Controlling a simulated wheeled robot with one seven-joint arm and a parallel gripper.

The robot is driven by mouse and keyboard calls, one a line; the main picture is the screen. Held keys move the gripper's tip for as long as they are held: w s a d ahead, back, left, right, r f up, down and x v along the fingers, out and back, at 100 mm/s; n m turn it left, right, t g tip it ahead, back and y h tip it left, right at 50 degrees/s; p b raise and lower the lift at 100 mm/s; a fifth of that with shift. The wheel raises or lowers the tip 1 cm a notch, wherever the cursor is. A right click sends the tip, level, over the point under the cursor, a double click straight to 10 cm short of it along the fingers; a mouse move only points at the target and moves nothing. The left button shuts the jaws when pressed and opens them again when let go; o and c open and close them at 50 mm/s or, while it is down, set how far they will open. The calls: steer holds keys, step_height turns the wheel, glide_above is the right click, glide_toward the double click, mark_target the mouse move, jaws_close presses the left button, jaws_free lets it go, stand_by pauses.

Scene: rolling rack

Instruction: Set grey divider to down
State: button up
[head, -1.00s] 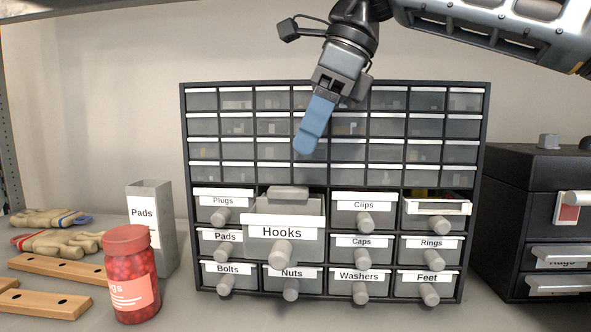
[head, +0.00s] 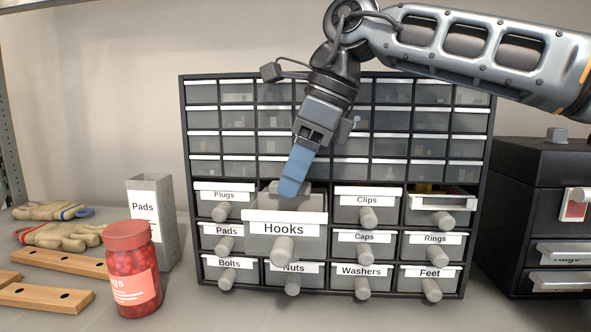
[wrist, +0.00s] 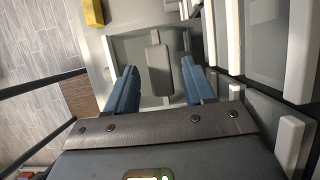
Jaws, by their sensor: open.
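The Hooks drawer (head: 258,246) is pulled out from the small-parts cabinet. The grey divider (wrist: 158,68) shows inside the drawer in the wrist view, between my two blue fingers. In the head view the divider is mostly hidden behind my fingers; a second ago its top stood above the drawer front. My gripper (head: 291,188) points down over the drawer, with its tips at about the height of the drawer's top. It also shows in the wrist view (wrist: 160,76), open, one finger on each side of the divider. I cannot tell whether either finger touches it.
Closed drawers surround it, such as Clips (head: 352,207) and Nuts (head: 309,277). One upper right drawer (head: 440,204) is partly open. A red-lidded jar (head: 131,270), a grey Pads box (head: 160,235), gloves and wooden strips lie left. A black case (head: 535,190) stands right.

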steer(key=shift+c, duration=0.4)
jaws_close()
